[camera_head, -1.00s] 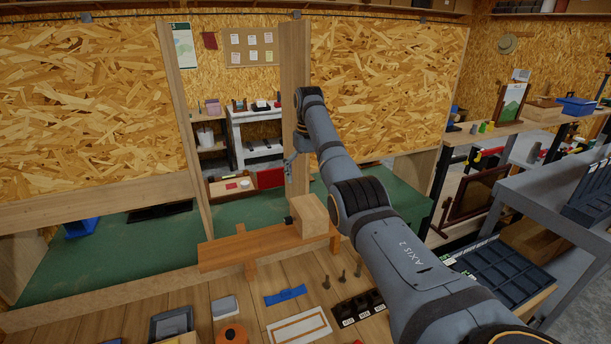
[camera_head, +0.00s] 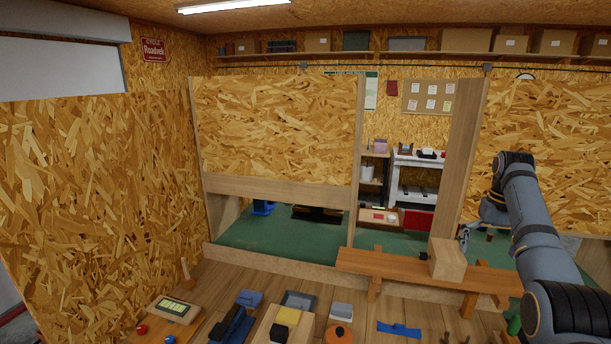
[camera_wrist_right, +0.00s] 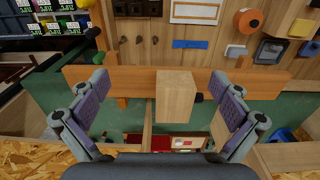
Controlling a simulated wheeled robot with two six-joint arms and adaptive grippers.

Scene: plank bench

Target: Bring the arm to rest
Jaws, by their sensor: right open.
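My right gripper (camera_head: 465,236) hangs at the far side of the bench, in front of the wooden post. It is open and empty. In the right wrist view its two fingers (camera_wrist_right: 160,84) are spread wide. A pale wooden block (camera_head: 447,262) rests on an orange-brown plank (camera_head: 395,267) just below and left of the gripper in the head view. In the wrist view the block (camera_wrist_right: 175,95) shows between the fingers, with clear gaps on both sides. My right arm reaches in from the right. My left gripper is in neither view.
Chipboard panels (camera_head: 275,130) and the post (camera_head: 462,150) stand behind. A green surface (camera_head: 290,240) lies beyond.

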